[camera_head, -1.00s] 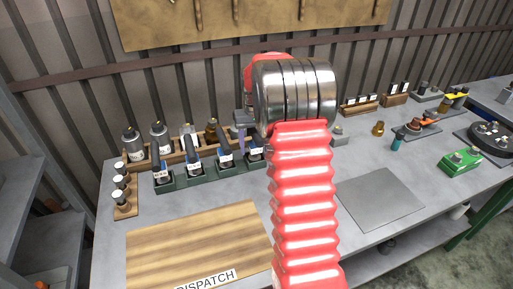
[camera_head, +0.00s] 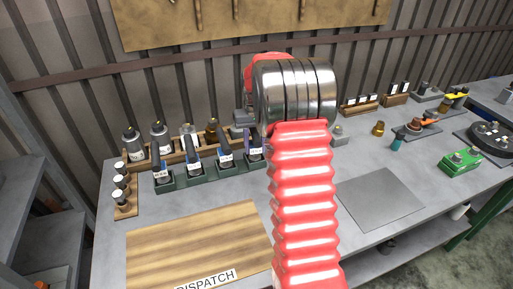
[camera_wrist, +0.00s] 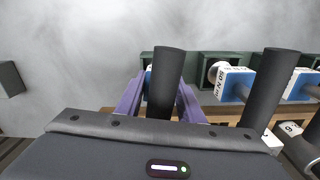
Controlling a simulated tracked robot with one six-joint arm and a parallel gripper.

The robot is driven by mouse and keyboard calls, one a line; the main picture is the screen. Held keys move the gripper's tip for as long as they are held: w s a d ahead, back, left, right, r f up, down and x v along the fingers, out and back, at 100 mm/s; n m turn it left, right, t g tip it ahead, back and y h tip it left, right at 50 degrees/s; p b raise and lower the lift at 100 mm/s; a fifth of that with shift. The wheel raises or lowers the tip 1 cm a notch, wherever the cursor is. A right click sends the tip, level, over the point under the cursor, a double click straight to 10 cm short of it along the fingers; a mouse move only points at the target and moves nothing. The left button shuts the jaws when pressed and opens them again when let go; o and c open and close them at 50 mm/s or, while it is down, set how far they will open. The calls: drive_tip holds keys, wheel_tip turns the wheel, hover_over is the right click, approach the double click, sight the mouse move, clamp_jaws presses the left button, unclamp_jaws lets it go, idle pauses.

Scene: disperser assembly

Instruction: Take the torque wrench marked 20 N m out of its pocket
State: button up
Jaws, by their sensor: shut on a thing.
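A dark green rack (camera_head: 180,183) holds several torque wrenches with black handles and white labels. My gripper (camera_head: 255,141) is at the rightmost wrench (camera_head: 255,154), partly hidden behind my red arm. In the wrist view the purple fingers of my gripper (camera_wrist: 164,100) are shut on this wrench's black handle (camera_wrist: 166,75), one on each side. The wrench appears to stand in its rack pocket. Its label is too small to read in the head view and hidden in the wrist view. A neighbouring wrench (camera_wrist: 235,84) with a blue body and white label stands beside it.
A wooden rack with bottle-like tools (camera_head: 133,144) stands just behind the green rack. A small wooden holder (camera_head: 125,205) is at its left. A wooden DISPATCH board (camera_head: 190,240) lies in front. A bare grey plate (camera_head: 380,198) lies to the right.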

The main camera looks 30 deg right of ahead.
sight(255, 130)
clamp_jaws()
wheel_tip(255, 130, up, 10)
drive_tip(key=shift+r, duration=0.1)
idle(0.5)
idle(0.5)
